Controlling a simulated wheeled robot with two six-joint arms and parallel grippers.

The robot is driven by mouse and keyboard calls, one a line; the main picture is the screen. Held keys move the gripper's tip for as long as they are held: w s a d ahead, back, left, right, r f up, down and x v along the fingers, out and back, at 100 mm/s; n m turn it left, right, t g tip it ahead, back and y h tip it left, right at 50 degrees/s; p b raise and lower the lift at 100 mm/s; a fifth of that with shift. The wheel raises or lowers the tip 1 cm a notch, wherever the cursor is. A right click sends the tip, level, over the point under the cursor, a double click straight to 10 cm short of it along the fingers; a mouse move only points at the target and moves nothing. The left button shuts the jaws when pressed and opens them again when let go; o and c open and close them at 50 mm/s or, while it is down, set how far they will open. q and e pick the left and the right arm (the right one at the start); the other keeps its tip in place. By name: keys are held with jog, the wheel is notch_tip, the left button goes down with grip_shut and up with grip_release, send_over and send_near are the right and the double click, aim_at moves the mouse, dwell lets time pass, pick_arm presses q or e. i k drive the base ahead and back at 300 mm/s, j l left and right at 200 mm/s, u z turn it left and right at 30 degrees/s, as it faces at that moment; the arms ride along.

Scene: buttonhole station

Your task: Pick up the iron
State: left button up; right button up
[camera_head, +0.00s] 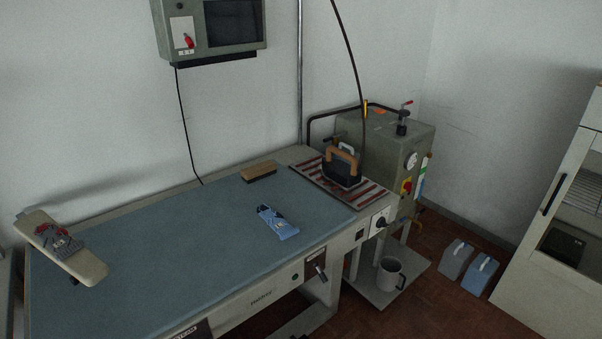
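The iron (343,171) is dark with a tan handle. It stands on a red-and-white striped rest (309,173) at the right end of the ironing table, near the back corner. A dark hose or cable hangs down from above close to it. Neither of my grippers is in the camera_head view, and nothing is touching the iron from my side.
The blue-topped table (180,245) is mostly clear. A wooden block (258,171), a blue packet (277,222) and a small sleeve board (62,246) with a dark red-and-grey item are on it. A green boiler (385,140) stands behind the iron; a cabinet (560,220) is at right.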

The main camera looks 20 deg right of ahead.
aim_at(344, 175)
jog(key=i+l+u, duration=0.1)
jog(key=l+u, duration=0.35)
jog(key=l, duration=0.35)
jog(key=l+u, duration=0.45)
jog(key=l, duration=0.35)
jog(key=k, duration=0.05)
